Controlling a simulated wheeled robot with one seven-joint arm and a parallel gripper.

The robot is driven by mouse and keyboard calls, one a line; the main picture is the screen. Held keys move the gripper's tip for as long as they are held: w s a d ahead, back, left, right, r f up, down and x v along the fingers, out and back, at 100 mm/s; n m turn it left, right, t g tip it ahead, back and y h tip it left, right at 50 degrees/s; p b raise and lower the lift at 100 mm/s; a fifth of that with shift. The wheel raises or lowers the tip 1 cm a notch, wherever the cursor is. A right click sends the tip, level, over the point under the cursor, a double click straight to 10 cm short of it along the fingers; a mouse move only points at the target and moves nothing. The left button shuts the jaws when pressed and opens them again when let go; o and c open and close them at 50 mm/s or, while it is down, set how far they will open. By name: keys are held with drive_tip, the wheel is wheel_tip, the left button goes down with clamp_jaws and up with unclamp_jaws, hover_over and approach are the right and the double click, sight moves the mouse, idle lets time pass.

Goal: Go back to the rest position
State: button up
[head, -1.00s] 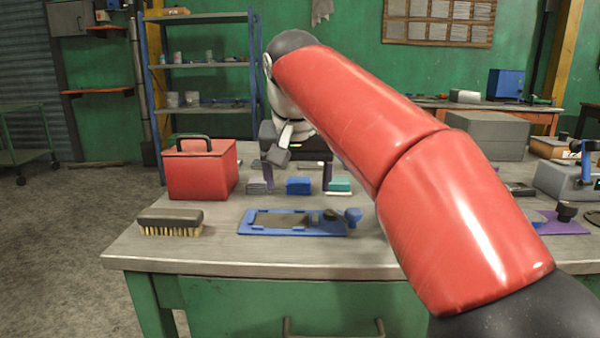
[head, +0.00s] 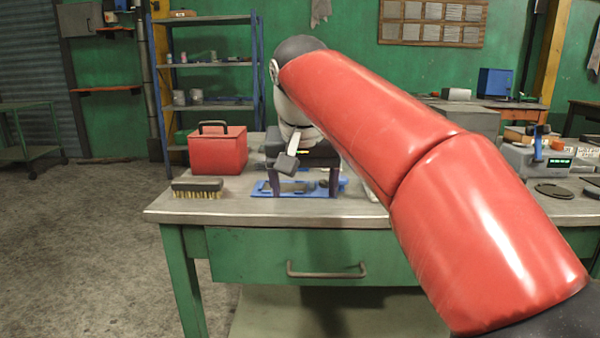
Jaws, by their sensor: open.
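My arm reaches forward from the lower right, and its red links cover much of the bench's middle and right. My gripper (head: 305,181) hangs at the arm's far end, with its two dark fingers apart and nothing seen between them. In the picture it overlaps the blue fixture plate (head: 262,189) on the bench. I cannot tell how high above the bench the fingers are. The wrist and fingers partly hide the plate and what lies behind it.
The workbench (head: 240,208) has a green drawer front. A red box (head: 218,152) and a brush (head: 197,187) stand left of the gripper. A grey device (head: 535,160) and a dark disc (head: 553,190) are at right. The floor (head: 80,230) at left is clear.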

drive_tip(key=s+d+f, duration=0.7)
drive_tip(key=s+f, duration=0.4)
drive_tip(key=s+d+f+t, duration=0.1)
drive_tip(key=s+d+f, duration=0.6)
drive_tip(key=s+f, duration=0.4)
drive_tip(key=shift+d+f, duration=0.3)
drive_tip(key=shift+d, duration=0.05)
idle(0.5)
